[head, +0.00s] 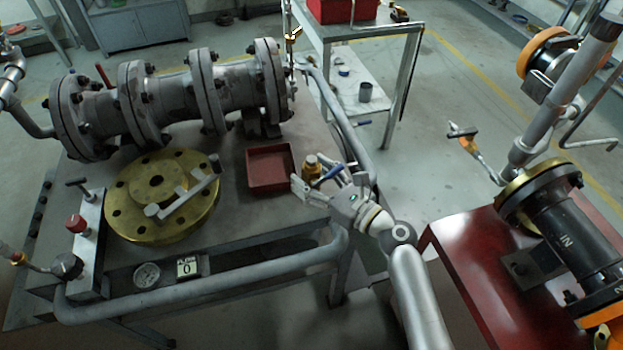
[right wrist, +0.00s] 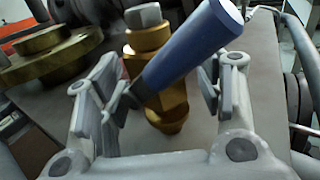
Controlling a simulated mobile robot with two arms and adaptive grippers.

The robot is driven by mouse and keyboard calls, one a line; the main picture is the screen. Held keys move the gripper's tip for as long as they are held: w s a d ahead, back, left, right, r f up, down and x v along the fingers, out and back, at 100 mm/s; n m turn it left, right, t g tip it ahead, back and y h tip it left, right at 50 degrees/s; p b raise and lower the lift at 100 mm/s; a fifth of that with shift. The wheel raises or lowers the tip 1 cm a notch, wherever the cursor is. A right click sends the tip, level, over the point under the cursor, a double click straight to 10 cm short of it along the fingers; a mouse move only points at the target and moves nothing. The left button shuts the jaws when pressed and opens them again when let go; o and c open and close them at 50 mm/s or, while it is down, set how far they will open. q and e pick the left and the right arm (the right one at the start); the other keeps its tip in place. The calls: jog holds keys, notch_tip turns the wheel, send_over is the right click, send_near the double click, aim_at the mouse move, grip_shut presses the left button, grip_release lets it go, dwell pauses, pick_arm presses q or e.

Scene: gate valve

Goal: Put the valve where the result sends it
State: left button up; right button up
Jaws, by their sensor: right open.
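A small brass valve (head: 311,161) with a blue handle stands on the grey bench near its right edge. In the right wrist view the brass valve (right wrist: 152,90) is upright, with the blue handle (right wrist: 196,40) slanting up to the right across it. My right gripper (head: 318,180) is open, its fingers on either side of the valve and handle. Gaps show between the fingers and the brass body; contact with the handle's lower end is unclear. A small display (head: 187,268) on the bench front reads 0, beside a round dial gauge (head: 147,274). My left gripper is not in view.
A dark red tray (head: 270,182) lies just left of my right gripper. A brass flange (head: 125,205) with a grey bar on it and a flanged pipe assembly (head: 230,95) fill the bench. A red bin (head: 343,10) stands on the cart behind; a red stand (head: 465,255) is at right.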

grip_shut()
jog(key=shift+r, duration=0.1)
dwell(0.4)
